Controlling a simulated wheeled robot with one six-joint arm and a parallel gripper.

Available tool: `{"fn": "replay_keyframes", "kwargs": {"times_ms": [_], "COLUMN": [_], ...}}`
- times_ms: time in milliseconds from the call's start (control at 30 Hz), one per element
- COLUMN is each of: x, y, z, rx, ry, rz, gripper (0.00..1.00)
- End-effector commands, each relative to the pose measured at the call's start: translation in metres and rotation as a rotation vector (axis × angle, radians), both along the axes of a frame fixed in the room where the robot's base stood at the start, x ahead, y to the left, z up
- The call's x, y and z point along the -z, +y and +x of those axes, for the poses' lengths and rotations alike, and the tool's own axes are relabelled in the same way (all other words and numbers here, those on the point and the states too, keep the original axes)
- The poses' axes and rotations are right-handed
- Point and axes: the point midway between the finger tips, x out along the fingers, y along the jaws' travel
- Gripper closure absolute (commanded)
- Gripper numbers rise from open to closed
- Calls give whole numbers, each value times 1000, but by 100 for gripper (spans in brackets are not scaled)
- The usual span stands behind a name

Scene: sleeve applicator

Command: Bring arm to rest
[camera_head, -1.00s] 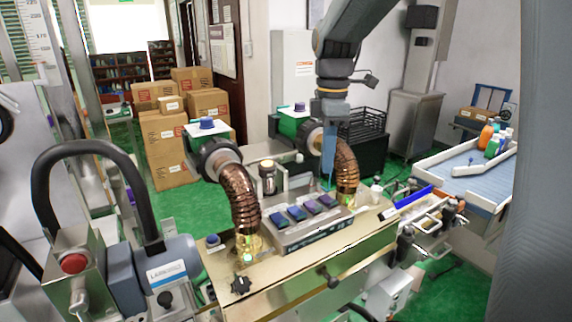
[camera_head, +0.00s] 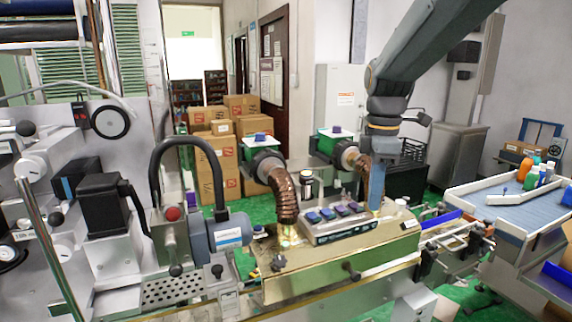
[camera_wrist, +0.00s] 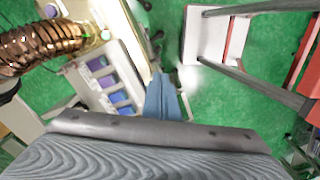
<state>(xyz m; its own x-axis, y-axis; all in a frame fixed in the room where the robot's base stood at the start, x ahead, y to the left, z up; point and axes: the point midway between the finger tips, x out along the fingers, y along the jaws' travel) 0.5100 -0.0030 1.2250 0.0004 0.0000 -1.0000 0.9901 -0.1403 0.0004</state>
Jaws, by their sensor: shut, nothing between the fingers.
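My gripper (camera_head: 375,205) points straight down at the right end of the brass-topped machine, beside the right copper hose (camera_head: 356,160). In the wrist view, my gripper (camera_wrist: 164,80) shows as shut blue-grey fingers with nothing between them. The control panel (camera_head: 338,229) with several blue and purple buttons lies just left of the gripper; it also shows in the wrist view (camera_wrist: 90,88). My arm reaches in from the top right. Whether the fingertips touch the machine cannot be told.
The left copper hose (camera_head: 284,195) curves down onto the brass cover (camera_head: 300,262). A grey motor (camera_head: 222,232) and black curved handle stand left. A conveyor (camera_head: 510,198) with bottles is at the right. Cardboard boxes (camera_head: 215,150) stand behind. Green floor (camera_head: 450,290) shows between the machines.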

Motion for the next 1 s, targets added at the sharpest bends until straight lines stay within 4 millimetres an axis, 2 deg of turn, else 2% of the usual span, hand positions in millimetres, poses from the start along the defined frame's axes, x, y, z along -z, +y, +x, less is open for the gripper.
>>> {"fn": "replay_keyframes", "kwargs": {"times_ms": [333, 567, 733, 900, 1000], "x": [39, 81, 127, 185, 208], "y": [7, 6, 6, 5, 5], "z": [-15, -34, -59, -99, -118], "rx": [191, 426, 692, 1056, 1228], "ry": [-16, -35, -53, -78, -91], "rz": [2, 8, 21, 48, 67], "gripper": [100, 100, 100, 100, 100]}}
